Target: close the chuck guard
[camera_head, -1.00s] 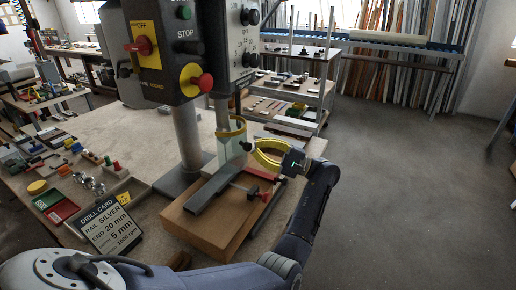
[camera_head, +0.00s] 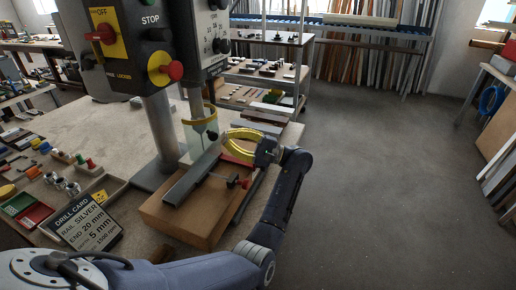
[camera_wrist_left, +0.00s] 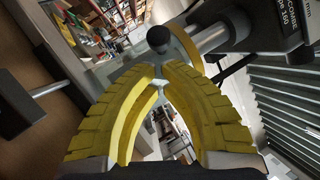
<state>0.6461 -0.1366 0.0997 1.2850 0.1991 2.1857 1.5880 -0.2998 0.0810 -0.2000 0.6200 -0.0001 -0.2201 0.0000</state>
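The chuck guard (camera_head: 198,134) is a clear curved shield with a yellow rim, hanging below the drill head by the column. I cannot tell how far round it is turned. A dark round knob (camera_head: 213,135) sits on its right side. My left gripper (camera_head: 228,134), with yellow ribbed fingers, is just right of the knob. In the left wrist view its fingertips (camera_wrist_left: 160,76) come together with nothing visible between them. The dark knob (camera_wrist_left: 158,38) is just beyond the tips, with the guard's yellow rim (camera_wrist_left: 184,45) beside it. My right gripper is not in view.
A wooden block (camera_head: 190,222) with a grey metal rail (camera_head: 190,182) and a red-tipped clamp lies below the guard. The drill card (camera_head: 87,221) stands at the front left. The red stop button (camera_head: 174,70) is above. Open floor lies to the right.

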